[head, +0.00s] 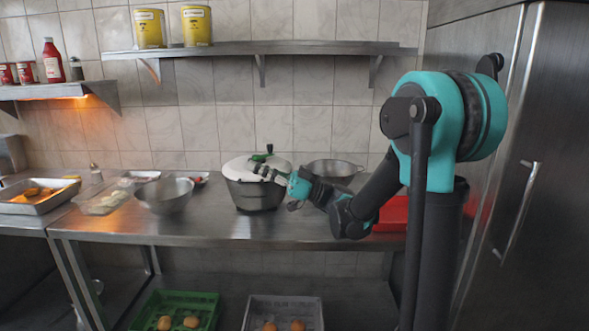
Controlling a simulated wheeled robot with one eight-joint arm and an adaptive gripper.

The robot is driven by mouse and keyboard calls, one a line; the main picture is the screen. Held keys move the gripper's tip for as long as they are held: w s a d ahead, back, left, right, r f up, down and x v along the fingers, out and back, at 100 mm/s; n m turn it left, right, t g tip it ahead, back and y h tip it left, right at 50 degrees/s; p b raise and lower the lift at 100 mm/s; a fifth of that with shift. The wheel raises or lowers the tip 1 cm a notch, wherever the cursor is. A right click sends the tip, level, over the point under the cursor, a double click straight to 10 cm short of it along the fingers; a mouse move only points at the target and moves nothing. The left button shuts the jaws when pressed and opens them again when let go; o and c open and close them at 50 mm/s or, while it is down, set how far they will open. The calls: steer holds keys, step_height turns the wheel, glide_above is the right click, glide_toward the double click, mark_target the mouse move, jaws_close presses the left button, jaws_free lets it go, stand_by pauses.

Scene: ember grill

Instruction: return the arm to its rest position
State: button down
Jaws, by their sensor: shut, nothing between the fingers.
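My gripper (266,172) is in front of the lid of a pot on the steel counter (240,236), at the middle of the view. The fingers look close together with nothing seen between them. My teal and black arm reaches from the right toward the pot. The pot (255,194) is dark grey with a pale lid (238,168) and a green knob. I cannot tell whether the fingertips touch the lid.
A steel bowl (164,196) stands left of the pot and a colander (334,168) behind right. A red tray (390,216) lies beside my arm. Green (210,304) and grey (284,303) crates are below. A shelf (300,48) hangs above; a fridge stands right.

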steer(key=s+d+f+m+t+h, duration=0.1)
steer(key=s+d+f+m+h, duration=0.25)
steer(key=f, duration=0.45)
steer(key=s+d+f+m+t+h, duration=0.1)
steer(key=s+d+f+m+h, duration=0.15)
steer(key=f+h, duration=0.4)
steer(key=s+d+f+m+t+h, duration=0.1)
steer(key=s+d+f+m+h, duration=0.2)
steer(key=f, duration=0.6)
steer(key=s+d+f+m+h, duration=0.3)
steer(key=d+f+m+h, duration=0.1)
steer(key=d, duration=0.6)
steer(key=s+d+f+m+h, duration=0.4)
steer(key=d+f, duration=0.3)
steer(key=d, duration=0.3)
steer(key=shift+t+h, duration=0.4)
steer(key=shift+h, duration=0.4)
